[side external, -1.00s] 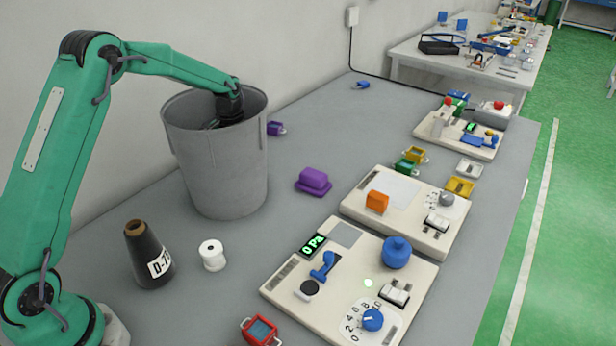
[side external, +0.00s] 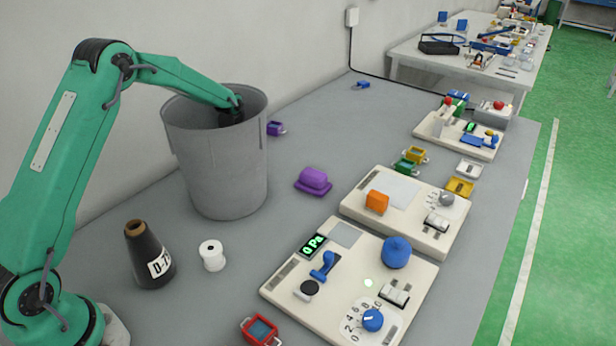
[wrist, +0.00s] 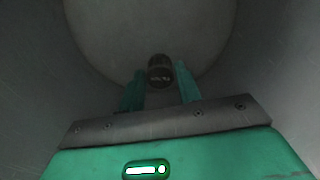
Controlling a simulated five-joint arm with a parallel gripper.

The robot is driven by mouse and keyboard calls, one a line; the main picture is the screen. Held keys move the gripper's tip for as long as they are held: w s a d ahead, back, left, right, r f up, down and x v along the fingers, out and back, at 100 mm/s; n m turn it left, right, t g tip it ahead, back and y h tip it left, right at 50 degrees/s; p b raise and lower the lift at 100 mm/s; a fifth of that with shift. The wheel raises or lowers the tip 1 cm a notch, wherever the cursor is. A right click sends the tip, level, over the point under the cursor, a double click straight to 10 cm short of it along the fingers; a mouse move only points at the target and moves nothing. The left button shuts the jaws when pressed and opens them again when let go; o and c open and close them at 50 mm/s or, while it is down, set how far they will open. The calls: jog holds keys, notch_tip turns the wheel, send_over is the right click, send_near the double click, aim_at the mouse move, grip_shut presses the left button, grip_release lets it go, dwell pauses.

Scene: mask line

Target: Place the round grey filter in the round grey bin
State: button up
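The round grey bin (side external: 215,170) stands upright on the bench by the wall. In the side external view my arm reaches over its rim and my gripper is down inside, hidden by the bin wall. In the wrist view my gripper (wrist: 160,72) has its two green fingers apart inside the bin (wrist: 95,30). A small dark round cylinder, seemingly the filter (wrist: 160,71), shows between and beyond the fingertips against the bin's floor. Gaps show between it and both fingers. Its exact depth is hard to tell.
A dark cone spool (side external: 148,255) and a white spool (side external: 212,255) stand in front of the bin. A purple block (side external: 313,181) and cream control panels (side external: 340,285) lie to the right. A red-framed box (side external: 261,331) sits at the front edge.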

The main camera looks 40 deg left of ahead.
jog(key=shift+o, duration=1.3)
jog(key=shift+r, duration=0.1)
notch_tip(320, 180, up, 12)
